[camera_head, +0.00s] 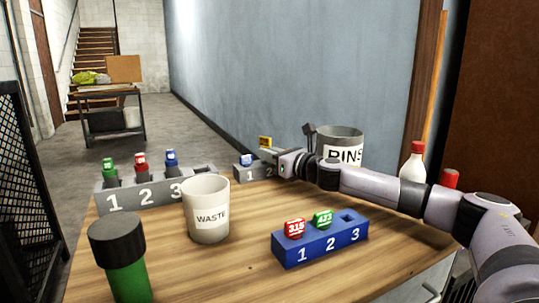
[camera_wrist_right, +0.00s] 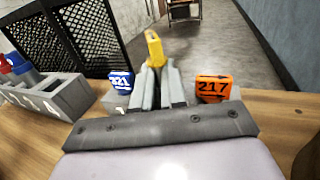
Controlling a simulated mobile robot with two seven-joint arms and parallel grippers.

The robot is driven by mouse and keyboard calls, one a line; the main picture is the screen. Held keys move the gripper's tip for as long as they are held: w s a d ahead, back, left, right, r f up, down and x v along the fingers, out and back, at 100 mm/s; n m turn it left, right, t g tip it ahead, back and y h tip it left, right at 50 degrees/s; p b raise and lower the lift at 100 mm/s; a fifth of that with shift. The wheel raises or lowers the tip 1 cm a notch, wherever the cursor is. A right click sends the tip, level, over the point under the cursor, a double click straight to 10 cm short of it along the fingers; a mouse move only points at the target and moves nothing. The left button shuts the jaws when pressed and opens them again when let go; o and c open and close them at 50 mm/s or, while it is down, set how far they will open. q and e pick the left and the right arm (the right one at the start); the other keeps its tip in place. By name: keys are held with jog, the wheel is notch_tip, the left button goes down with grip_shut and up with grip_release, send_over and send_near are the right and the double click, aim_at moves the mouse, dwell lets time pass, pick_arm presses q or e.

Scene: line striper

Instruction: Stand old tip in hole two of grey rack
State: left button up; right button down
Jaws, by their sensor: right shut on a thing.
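My right gripper (camera_head: 275,160) is shut on a yellow-topped tip (camera_head: 265,142), which stands roughly upright; it also shows in the right wrist view (camera_wrist_right: 154,48). It is at the small grey rack (camera_head: 241,175) at the table's far side, near the number 2. A blue tip (camera_head: 246,160) marked 321 (camera_wrist_right: 121,82) stands at hole one. An orange tip marked 217 (camera_wrist_right: 212,87) is on the other side of my fingers. The fingers hide the yellow tip's lower end, so I cannot tell whether it is in hole two. My left gripper is not in view.
A longer grey rack (camera_head: 129,202) holds green, red and blue tips at left. A white WASTE cup (camera_head: 207,216), a blue rack (camera_head: 319,243) with two tips and a green bottle (camera_head: 122,270) stand nearer.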

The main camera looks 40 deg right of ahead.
jog(key=shift+f+b, duration=0.5)
jog(key=shift+f, duration=0.15)
jog(key=shift+f, duration=0.4)
dwell(0.5)
jog(key=shift+a+f, duration=0.1)
dwell(0.6)
dwell(0.3)
jog(key=shift+r+p, duration=0.6)
jog(key=shift+p, duration=0.3)
jog(key=shift+r, duration=0.2)
jog(key=shift+r, duration=0.1)
dwell(0.8)
